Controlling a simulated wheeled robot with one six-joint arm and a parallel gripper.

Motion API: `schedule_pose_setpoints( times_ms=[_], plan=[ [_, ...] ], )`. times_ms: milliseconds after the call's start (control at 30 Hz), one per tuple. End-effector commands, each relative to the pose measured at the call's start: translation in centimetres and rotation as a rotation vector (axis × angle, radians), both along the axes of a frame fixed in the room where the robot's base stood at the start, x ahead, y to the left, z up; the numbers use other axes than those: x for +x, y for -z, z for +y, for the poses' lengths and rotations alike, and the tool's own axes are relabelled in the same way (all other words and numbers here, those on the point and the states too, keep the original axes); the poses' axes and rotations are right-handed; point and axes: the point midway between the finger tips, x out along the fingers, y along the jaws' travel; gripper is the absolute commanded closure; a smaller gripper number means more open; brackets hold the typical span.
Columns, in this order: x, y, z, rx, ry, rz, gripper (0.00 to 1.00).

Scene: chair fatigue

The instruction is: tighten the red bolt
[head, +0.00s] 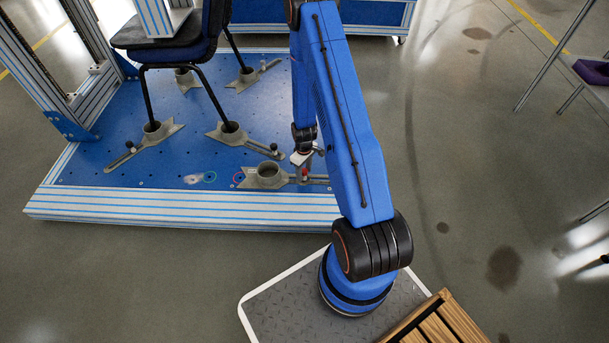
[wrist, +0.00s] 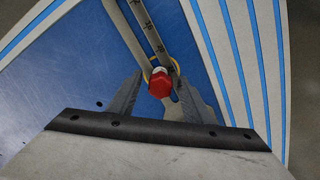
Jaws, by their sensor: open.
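The red bolt (head: 304,172) stands on the slotted arm of a grey clamp (head: 268,172) near the front edge of the blue plate. In the wrist view the red bolt (wrist: 160,84) has a red hex head and a pale part beyond it, at the slotted metal bar (wrist: 136,30). My gripper (head: 304,157) hangs over the bolt in the head view. It is open, with one finger on each side of the red head in the wrist view. I cannot tell whether either finger touches it.
A dark chair (head: 175,45) stands on the blue plate (head: 90,165), its legs in several other grey clamps with dark knobs. A striped aluminium frame post (head: 40,75) rises at the left. Open floor lies right of my arm, with another chair at the far right.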

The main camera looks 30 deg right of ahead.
Motion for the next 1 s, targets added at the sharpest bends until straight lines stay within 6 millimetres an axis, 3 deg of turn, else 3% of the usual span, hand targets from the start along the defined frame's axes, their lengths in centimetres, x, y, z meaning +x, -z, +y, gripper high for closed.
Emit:
schedule_pose_setpoints(
  times_ms=[267,433,633,1000],
  plan=[
    [0.00,0.00,0.00,0.000,-0.021,0.000,0.57],
    [0.00,0.00,0.00,0.000,-0.021,0.000,0.96],
    [0.00,0.00,0.00,0.000,0.021,0.000,0.96],
    [0.00,0.00,-0.01,0.000,0.320,0.000,0.96]
  ],
)
